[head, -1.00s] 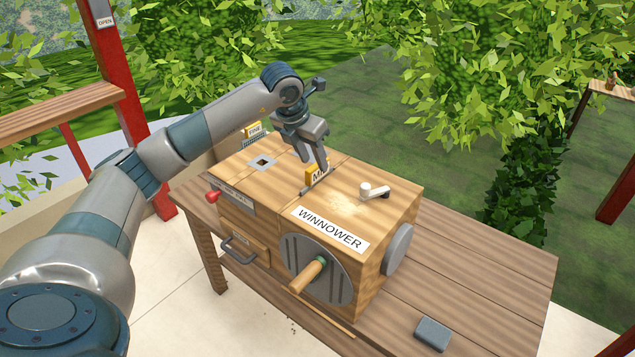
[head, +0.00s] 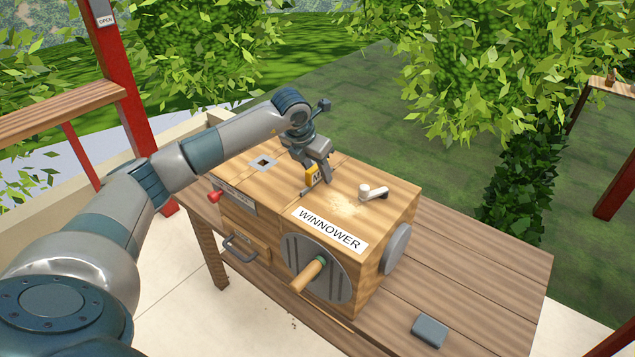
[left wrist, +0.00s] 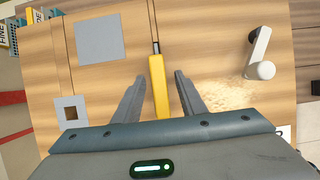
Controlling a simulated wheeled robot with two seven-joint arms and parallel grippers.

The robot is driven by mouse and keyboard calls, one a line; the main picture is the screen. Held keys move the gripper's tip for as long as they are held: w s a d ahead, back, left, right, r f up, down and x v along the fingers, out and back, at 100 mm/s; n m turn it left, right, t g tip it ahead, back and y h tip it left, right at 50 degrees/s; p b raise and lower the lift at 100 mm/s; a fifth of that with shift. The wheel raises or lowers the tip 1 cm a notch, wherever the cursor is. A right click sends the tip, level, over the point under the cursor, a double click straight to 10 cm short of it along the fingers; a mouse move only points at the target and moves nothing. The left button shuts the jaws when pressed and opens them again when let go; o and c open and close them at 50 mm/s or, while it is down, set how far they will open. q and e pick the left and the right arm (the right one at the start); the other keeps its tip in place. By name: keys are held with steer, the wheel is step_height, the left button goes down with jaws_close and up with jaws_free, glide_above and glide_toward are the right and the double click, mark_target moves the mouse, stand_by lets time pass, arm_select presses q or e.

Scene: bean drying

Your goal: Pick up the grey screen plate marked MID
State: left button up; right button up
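The plate marked MID shows as a yellow tab (head: 312,178) with a partly covered label, standing in a slot in the top of the wooden winnower (head: 345,210). Little of its grey part shows; a dark edge is at the tab's end in the left wrist view. My left gripper (head: 317,174) is over the slot, pointing down. In the left wrist view, its fingers (left wrist: 159,97) stand apart on either side of the yellow tab (left wrist: 158,85), with gaps to both. My right gripper is out of view.
A white crank-like handle (head: 373,192) stands on the winnower's top, right of the tab. A square hole (head: 264,162) is to the left. Yellow FINE tabs (left wrist: 33,15) show at the wrist view's upper left. A grey block (head: 430,331) lies on the table (head: 480,270).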

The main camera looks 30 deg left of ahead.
arm_select(q)
jaws_close()
steer(key=shift+r, duration=0.1)
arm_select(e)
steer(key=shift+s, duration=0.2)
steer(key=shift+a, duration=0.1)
